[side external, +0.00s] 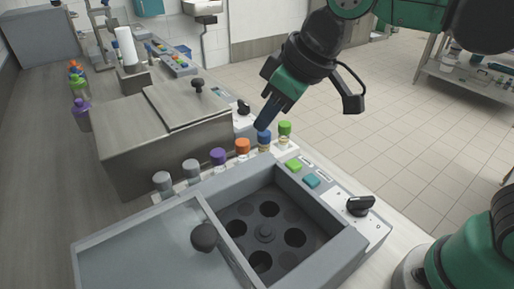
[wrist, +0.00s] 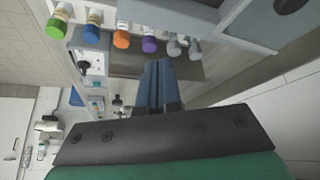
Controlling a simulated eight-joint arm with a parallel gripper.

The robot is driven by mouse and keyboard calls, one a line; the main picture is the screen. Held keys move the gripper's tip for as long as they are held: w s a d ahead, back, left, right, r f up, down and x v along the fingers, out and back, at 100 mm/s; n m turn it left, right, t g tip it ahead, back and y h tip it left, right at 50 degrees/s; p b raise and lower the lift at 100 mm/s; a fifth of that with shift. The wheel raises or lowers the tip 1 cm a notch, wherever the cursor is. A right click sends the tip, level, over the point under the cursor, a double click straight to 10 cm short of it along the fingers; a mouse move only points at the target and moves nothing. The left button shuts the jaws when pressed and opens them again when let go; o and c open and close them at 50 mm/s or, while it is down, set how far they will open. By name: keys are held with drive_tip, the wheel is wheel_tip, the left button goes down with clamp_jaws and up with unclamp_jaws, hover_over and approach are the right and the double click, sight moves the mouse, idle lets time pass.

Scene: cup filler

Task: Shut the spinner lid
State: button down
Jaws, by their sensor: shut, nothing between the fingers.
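The spinner (side external: 345,245) is a grey box at the front of the bench in the side view. Its flat grey lid (side external: 150,250) lies to the left, off the well, with a round black knob (side external: 204,237) near its right edge. The well is uncovered and shows a dark rotor (side external: 265,232) with several round holes. My gripper (side external: 262,127) is shut and empty, behind the spinner and close to the blue-capped tube; contact cannot be told. In the wrist view, my blue fingers (wrist: 158,64) are together, and the lid knob (wrist: 290,5) shows at the top right.
A row of capped tubes, including orange (side external: 242,146) and purple (side external: 218,157), stands along the spinner's back edge. Green and teal buttons (side external: 312,180) and a black dial (side external: 360,205) sit on the right panel. A closed metal box (side external: 155,140) stands behind.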

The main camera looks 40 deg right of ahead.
drive_tip(key=s+a+r+n+g+y, duration=0.1)
drive_tip(key=s+a+r+n+g, duration=0.15)
drive_tip(key=a, duration=0.55)
drive_tip(key=s+a+r+n+g, duration=0.15)
drive_tip(key=a+n, duration=0.25)
drive_tip(key=a, duration=0.4)
hover_over(175, 249)
drive_tip(key=w+a, duration=0.1)
drive_tip(key=a, duration=0.1)
drive_tip(key=shift+t, duration=0.4)
wheel_tip(175, 249, down, 9)
drive_tip(key=shift+r, duration=0.2)
drive_tip(key=shift+s+d+f, duration=0.1)
drive_tip(key=shift+d+f, duration=0.1)
drive_tip(key=shift+f, duration=0.05)
drive_tip(key=shift+s+d+f, duration=0.15)
drive_tip(key=shift+s+d, duration=0.25)
drive_tip(key=shift+d, duration=0.35)
drive_tip(key=shift+s+d+f, duration=0.1)
drive_tip(key=shift+s+d, duration=0.25)
drive_tip(key=shift+d, duration=0.4)
drive_tip(key=d, duration=1.5)
drive_tip(key=shift+d, duration=0.15)
